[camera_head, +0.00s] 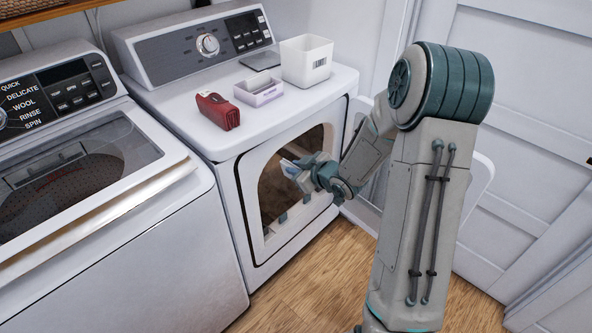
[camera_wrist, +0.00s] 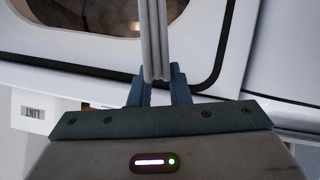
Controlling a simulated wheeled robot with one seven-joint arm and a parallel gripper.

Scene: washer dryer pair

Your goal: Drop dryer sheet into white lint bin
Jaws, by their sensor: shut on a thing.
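My gripper (camera_head: 303,170) is in front of the dryer's round opening, below and in front of the bin. Its fingers (camera_wrist: 158,85) are shut on a thin, pale, folded sheet (camera_wrist: 154,35), seen edge-on in the wrist view. In the head view the sheet (camera_head: 289,168) is a small pale patch at the fingertips.
The dryer's door (camera_head: 480,178) stands open to the right, partly behind my arm. A red dispenser-like item (camera_head: 217,111), a small white tray (camera_head: 259,92) and a dark flat item (camera_head: 262,60) lie on the dryer top (camera_head: 180,113). A washer (camera_head: 100,245) stands at left.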

